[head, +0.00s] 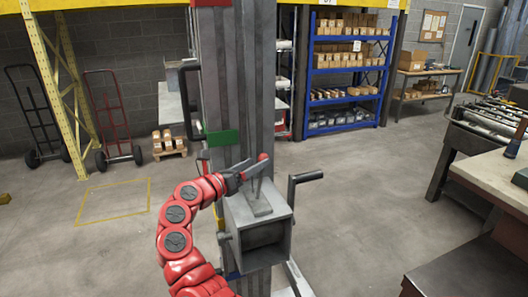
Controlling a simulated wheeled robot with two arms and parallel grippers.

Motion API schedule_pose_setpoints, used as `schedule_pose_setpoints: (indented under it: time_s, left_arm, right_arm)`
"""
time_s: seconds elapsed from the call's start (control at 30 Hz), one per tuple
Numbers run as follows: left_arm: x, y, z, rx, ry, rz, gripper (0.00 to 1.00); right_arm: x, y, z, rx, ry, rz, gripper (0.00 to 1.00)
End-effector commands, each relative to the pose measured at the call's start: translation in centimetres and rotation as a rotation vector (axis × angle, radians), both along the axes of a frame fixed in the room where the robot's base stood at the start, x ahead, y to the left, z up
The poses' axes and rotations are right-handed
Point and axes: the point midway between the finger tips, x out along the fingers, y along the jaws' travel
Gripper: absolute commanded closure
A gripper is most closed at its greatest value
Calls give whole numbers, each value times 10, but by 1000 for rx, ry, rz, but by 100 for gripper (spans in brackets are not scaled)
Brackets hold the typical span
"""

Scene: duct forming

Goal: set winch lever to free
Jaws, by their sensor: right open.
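The winch (257,231) is a grey box fixed low on the front of a tall grey mast (236,80). A black crank handle (304,177) sticks out on its right side. A small lever with a red grip (263,158) rises above the top of the winch, from a grey bracket (260,203). My right gripper (249,172), at the end of a red arm, is open at the lever, above the winch's upper left. I cannot tell whether its fingers touch the lever or lie around it. My left gripper is not in view.
A workbench (505,180) and a roller conveyor (490,118) stand at the right. Blue shelves (346,70) with boxes stand behind. Hand trucks (112,115) and a yellow upright (58,85) are at the left. The floor on both sides of the mast is clear.

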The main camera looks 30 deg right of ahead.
Motion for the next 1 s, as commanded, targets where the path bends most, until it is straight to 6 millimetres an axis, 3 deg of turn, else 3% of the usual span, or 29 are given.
schedule_pose_setpoints:
  time_s: [0.2,0.63,1.0]
  left_arm:
    - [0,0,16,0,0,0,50]
    - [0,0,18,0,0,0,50]
    - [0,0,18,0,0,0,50]
  right_arm:
    - [7,-33,2,0,1,-4,29]
    - [10,-42,-1,1,1,-2,30]
    - [9,-42,-1,1,1,-2,97]
